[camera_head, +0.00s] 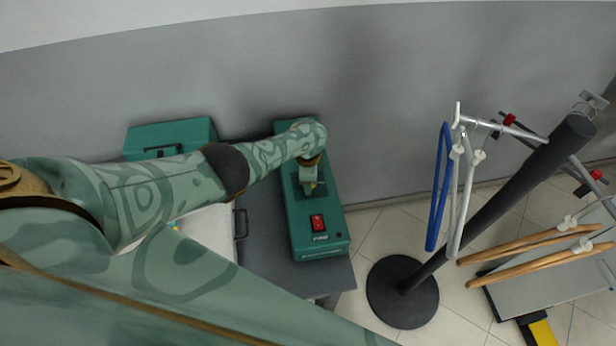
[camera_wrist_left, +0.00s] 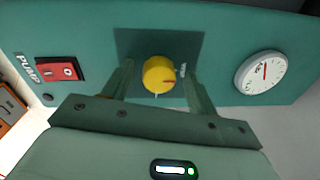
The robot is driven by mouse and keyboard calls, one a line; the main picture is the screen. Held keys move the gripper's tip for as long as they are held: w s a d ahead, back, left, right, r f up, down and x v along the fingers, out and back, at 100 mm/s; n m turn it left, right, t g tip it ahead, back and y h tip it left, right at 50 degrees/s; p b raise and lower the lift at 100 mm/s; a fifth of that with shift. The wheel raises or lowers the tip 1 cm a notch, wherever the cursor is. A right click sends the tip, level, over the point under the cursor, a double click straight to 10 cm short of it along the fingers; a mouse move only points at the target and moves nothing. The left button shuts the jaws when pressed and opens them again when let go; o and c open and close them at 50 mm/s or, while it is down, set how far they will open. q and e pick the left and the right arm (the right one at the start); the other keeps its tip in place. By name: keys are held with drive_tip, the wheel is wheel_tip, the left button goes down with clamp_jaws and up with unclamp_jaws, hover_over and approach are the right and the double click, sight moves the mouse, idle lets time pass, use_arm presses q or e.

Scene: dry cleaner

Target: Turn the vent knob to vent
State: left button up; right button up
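My left gripper (camera_wrist_left: 160,82) is open, with one finger on each side of the knob and gaps visible between. In the head view the left gripper (camera_head: 309,186) reaches down over the unit and mostly hides the knob. My right gripper is not in view.
A red pump switch (camera_wrist_left: 61,70) and a white dial gauge (camera_wrist_left: 259,73) flank the knob. The unit stands on a grey table (camera_head: 262,255) by the wall. A teal case (camera_head: 170,135) is left of it. A black stand (camera_head: 402,291) and hangers (camera_head: 439,190) are to the right.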

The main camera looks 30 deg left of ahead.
use_arm(q)
drive_tip(key=shift+r, duration=0.1)
wheel_tip(320, 180, up, 16)
drive_tip(key=p, duration=1)
drive_tip(key=shift+s+d, duration=0.2)
drive_tip(key=shift+s, duration=0.2)
drive_tip(key=shift+s, duration=0.1)
